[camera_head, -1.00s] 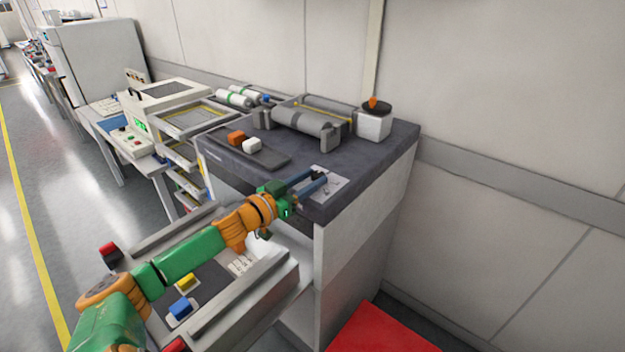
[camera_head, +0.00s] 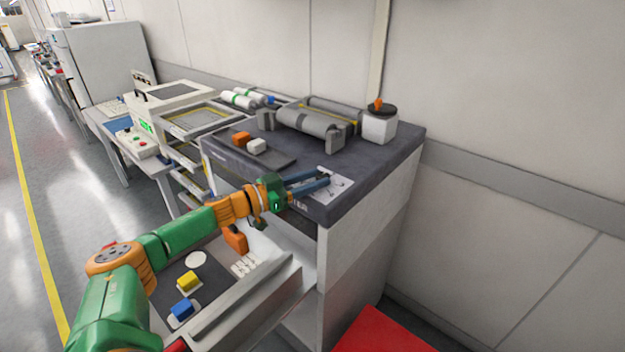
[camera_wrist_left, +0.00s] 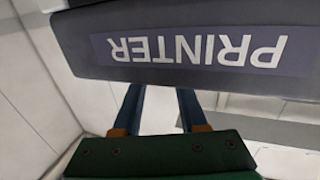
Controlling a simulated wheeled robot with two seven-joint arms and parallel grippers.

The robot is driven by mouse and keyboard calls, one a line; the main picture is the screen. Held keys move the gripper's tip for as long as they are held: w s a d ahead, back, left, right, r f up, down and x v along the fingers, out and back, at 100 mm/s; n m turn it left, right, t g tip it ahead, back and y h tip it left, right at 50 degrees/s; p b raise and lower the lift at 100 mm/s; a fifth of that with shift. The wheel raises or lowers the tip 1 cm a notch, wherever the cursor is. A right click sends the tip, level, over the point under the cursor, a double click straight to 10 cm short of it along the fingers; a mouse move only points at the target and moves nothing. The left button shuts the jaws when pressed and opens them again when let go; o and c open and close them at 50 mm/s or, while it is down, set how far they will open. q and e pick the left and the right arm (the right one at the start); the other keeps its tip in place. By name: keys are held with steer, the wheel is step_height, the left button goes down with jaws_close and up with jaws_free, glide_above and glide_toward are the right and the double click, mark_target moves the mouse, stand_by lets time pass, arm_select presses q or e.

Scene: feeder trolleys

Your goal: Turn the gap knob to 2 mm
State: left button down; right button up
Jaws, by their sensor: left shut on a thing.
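The printer is the dark-topped unit (camera_head: 385,150) with a roller assembly on it. A pale plate with markings (camera_head: 339,188) lies at its front edge. The gap knob, a small dark thing, sits at this plate and is mostly hidden by my fingers. My left gripper (camera_head: 325,179) reaches over the front edge and is shut on the knob. In the left wrist view its two blue fingers (camera_wrist_left: 160,108) run up behind the dark edge marked PRINTER (camera_wrist_left: 190,48), so the tips and knob are hidden there. The knob's setting is not readable. My right gripper is not in view.
Grey rollers (camera_head: 308,120) and a white pot with a dark lid (camera_head: 379,126) stand at the back of the top. A tray with coloured blocks (camera_head: 245,292) is below my arm.

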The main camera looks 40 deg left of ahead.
mark_target(290, 188)
arm_select(q)
steer(key=c, duration=0.8)
jaws_free()
steer(key=o, duration=0.4)
steer(key=shift+w+f, duration=0.1)
steer(key=shift+w, duration=0.05)
steer(key=shift+c, duration=0.2)
steer(key=shift+s+a+f, duration=0.15)
steer(key=shift+s+a, duration=0.05)
steer(key=shift+s, duration=0.25)
steer(key=b+v, duration=0.1)
steer(key=v, duration=0.2)
steer(key=shift+s+a+b, duration=0.1)
steer(key=shift+s+b, duration=0.05)
steer(key=shift+b, duration=0.15)
steer(key=shift+p+v, duration=0.45)
steer(key=shift+v, duration=0.35)
steer(key=shift+s+a+r, duration=0.2)
steer(key=shift+s, duration=0.35)
steer(key=shift+r+p, duration=0.1)
steer(key=shift+p, duration=0.2)
